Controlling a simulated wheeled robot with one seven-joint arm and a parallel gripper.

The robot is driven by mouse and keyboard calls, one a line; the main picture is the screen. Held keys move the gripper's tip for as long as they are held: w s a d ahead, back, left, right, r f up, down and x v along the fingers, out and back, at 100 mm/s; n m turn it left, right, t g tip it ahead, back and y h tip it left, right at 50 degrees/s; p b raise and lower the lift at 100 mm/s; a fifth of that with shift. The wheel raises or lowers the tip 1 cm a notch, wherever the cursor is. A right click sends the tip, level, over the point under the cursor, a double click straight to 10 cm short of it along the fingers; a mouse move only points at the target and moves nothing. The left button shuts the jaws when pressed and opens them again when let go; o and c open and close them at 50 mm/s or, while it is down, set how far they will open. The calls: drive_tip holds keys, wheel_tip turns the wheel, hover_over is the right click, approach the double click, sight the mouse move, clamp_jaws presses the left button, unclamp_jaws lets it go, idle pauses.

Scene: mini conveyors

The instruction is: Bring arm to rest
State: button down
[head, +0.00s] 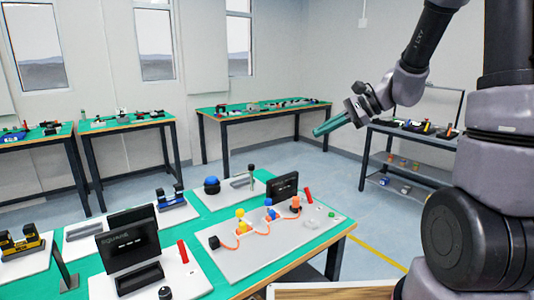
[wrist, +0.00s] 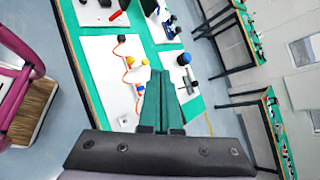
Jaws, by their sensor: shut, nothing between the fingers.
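My gripper (head: 330,125) is raised in the air at the right of the head view, to the right of and above the near workbench. Its green fingers point to the left and slightly down. In the wrist view the fingers (wrist: 158,88) are pressed together with nothing between them. My gripper touches nothing that I can see.
The near green workbench (head: 215,213) carries white boards with small devices, including a dark display (head: 131,240) and a board with orange cables (head: 240,258). More benches (head: 210,113) stand along the walls. A shelf (head: 405,170) stands at the right. Open floor lies between.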

drive_tip(key=s+d+r+n+t+h, duration=0.2)
drive_tip(key=s+d+r+n+h, duration=0.2)
drive_tip(key=s, duration=0.4)
drive_tip(key=s+d+r+n+t+h, duration=0.2)
drive_tip(key=s+d+r+n+h, duration=0.2)
drive_tip(key=s+r, duration=0.3)
drive_tip(key=shift+s+d+n+h, duration=0.4)
drive_tip(key=shift+s+d+n, duration=0.25)
drive_tip(key=shift+s, duration=0.6)
drive_tip(key=shift+a+r, duration=0.1)
